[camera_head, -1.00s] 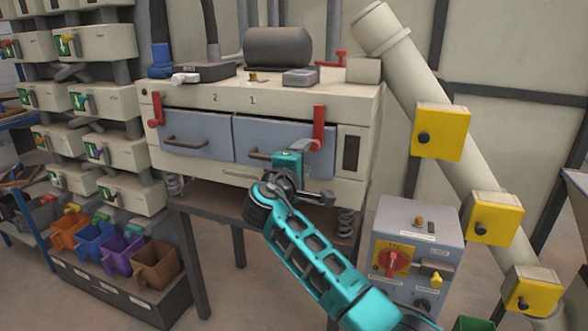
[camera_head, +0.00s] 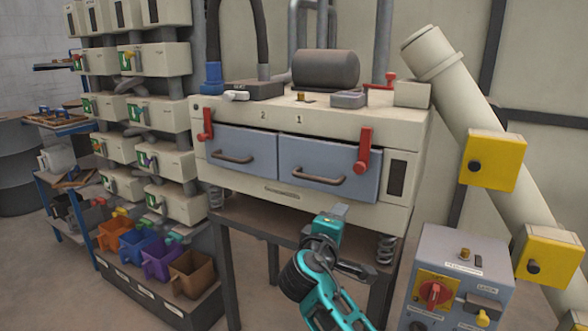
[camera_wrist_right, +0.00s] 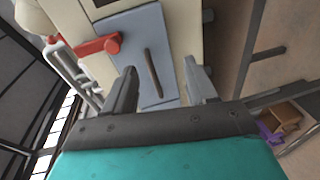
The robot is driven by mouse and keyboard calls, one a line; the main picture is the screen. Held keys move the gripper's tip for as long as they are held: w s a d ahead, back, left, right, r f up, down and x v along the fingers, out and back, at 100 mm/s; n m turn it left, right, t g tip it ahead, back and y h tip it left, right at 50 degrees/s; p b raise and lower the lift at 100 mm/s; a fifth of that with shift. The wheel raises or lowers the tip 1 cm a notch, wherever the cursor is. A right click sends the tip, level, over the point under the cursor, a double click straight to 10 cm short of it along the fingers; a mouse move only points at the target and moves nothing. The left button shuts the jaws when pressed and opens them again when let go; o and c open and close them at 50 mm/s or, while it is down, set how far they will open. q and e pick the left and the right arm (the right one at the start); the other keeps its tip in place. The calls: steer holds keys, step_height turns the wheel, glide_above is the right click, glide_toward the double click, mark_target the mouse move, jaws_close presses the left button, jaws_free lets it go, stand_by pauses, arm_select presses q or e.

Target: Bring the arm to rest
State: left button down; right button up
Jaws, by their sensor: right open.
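My right gripper (camera_head: 340,210) is in the head view, below and in front of the right-hand door of the cream machine, on a teal arm from the bottom edge. In the right wrist view its two fingers (camera_wrist_right: 160,90) are spread apart with nothing between them. The blue-grey door (camera_wrist_right: 148,50) with its bar handle lies beyond the fingers, apart from them. My left gripper does not show.
The cream machine (camera_head: 300,200) has a left door (camera_head: 240,152), a right door (camera_head: 325,168) and red levers (camera_head: 364,150). A grey control box (camera_head: 455,245) stands at lower right, beside a slanted pipe (camera_head: 450,80) with yellow boxes. Coloured bins (camera_head: 160,258) stand at lower left.

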steer(key=s+f+m+g+y, duration=0.1)
steer(key=s+f+y, duration=0.2)
steer(key=s+f, duration=0.5)
steer(key=s+f+m+g+y, duration=0.1)
steer(key=s+f+g+y, duration=0.2)
steer(key=f, duration=0.9)
steer(key=s+d+f+m+y, duration=0.1)
steer(key=s+f+m, duration=0.2)
steer(key=s, duration=0.6)
steer(key=s+d+f+m+y, duration=0.2)
steer(key=s+f+m, duration=0.1)
steer(key=s, duration=0.7)
steer(key=shift+d+f+m+y, duration=0.25)
steer(key=shift+f+m+y, duration=0.05)
steer(key=shift+f, duration=0.15)
steer(key=shift+w, duration=0.1)
